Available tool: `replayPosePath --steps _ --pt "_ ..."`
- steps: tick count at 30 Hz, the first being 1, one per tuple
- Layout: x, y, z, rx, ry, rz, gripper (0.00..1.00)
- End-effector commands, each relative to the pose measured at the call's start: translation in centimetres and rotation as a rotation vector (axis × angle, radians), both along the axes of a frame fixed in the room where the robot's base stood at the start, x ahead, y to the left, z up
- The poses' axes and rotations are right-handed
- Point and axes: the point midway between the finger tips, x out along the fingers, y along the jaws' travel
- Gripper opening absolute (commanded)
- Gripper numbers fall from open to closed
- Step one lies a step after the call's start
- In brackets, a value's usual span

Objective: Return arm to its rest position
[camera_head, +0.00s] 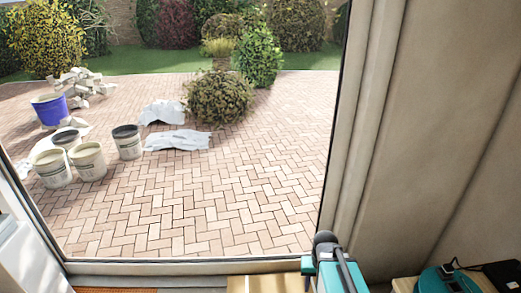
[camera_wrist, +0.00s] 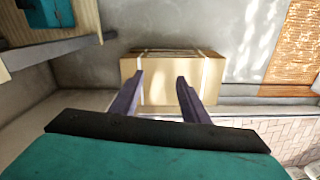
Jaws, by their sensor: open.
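My gripper (camera_wrist: 160,84) shows in the wrist view with its two dark purple fingers spread apart. Nothing is between the fingertips. Beyond them a cardboard box (camera_wrist: 165,66) with light straps sits against the grey floor and wall area, apart from the fingers as far as I can tell. In the head view, a teal and dark part that looks like my arm (camera_head: 335,270) is at the bottom edge. My fingers are not visible there.
A shelf (camera_wrist: 70,46) with a teal case (camera_wrist: 50,12) is at upper left in the wrist view. An orange-brown mat (camera_wrist: 299,45) lies at right. Outside the window frame (camera_head: 350,150) are buckets (camera_head: 88,161) on brick paving (camera_head: 230,190).

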Motion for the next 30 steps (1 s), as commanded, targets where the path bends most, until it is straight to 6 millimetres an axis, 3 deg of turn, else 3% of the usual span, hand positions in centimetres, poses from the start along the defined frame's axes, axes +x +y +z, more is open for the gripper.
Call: replayPosePath --steps 6,14,20,30 --pt "-1.0 3.5 -1.0 0.013 0.014 0.098 0.41" --pt "-4.0 3.2 -6.1 0.016 0.083 0.091 0.41" --pt "-7.3 3.2 -10.8 0.019 0.154 0.091 0.41" --pt "-15.0 3.2 -19.9 0.026 0.307 0.092 0.41"
